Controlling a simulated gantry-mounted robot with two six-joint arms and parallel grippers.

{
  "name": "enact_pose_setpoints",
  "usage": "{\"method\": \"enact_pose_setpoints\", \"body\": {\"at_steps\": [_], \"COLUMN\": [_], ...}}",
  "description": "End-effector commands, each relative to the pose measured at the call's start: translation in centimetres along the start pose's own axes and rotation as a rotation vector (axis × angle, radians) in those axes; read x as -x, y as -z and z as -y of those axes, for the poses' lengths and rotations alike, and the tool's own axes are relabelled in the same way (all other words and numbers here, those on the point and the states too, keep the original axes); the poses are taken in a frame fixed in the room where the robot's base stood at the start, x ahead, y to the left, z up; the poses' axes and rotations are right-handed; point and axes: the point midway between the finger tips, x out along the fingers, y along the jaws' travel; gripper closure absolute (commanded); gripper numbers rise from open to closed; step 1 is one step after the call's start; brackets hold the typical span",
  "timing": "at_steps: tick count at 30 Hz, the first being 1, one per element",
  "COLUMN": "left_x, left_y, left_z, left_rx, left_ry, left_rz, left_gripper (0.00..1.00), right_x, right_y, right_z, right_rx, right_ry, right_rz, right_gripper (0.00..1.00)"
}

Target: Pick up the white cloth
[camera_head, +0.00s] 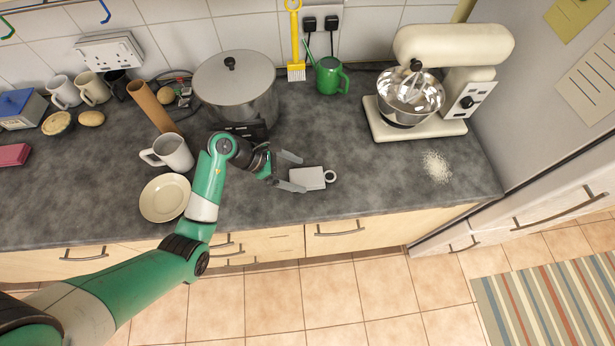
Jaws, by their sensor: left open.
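My left gripper (299,173) is above the dark worktop, left of a pale grey-white block-like item with a ring (309,178). Its two fingers are spread. One fingertip is at the item's left edge in the picture; I cannot tell whether they touch. The item has a flat face and straight edges, and I cannot tell whether it is the white cloth. No clearly draped or folded cloth shows. My right gripper is not in view.
A white mug (173,153) and a cream plate (164,198) stand left of the gripper. A lidded pot (236,88) is behind it. The worktop's front right is mostly clear.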

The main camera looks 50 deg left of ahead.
Motion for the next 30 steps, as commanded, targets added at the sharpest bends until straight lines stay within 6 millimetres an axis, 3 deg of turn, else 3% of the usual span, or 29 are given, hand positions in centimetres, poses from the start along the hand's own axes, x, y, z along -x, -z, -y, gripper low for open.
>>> {"method": "enact_pose_setpoints", "body": {"at_steps": [5, 12, 26, 30], "left_x": [-2.8, -3.0, -3.0, -3.0], "left_y": [-0.1, -0.1, -0.2, -0.2], "left_z": [0.2, 0.1, 0.1, 0.1], "left_rx": [0.000, 0.000, 0.000, 0.000], "left_ry": [0.003, -0.001, -0.001, -0.001], "left_rz": [-0.001, -0.001, 0.000, 0.000], "left_gripper": [0.00, 0.00, 0.81, 0.81], "right_x": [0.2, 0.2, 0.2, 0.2], "right_y": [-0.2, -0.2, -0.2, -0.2], "right_z": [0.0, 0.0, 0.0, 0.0], "right_rx": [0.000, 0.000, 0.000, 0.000], "right_ry": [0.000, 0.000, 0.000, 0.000], "right_rz": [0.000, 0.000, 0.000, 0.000], "right_gripper": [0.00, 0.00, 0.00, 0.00]}}
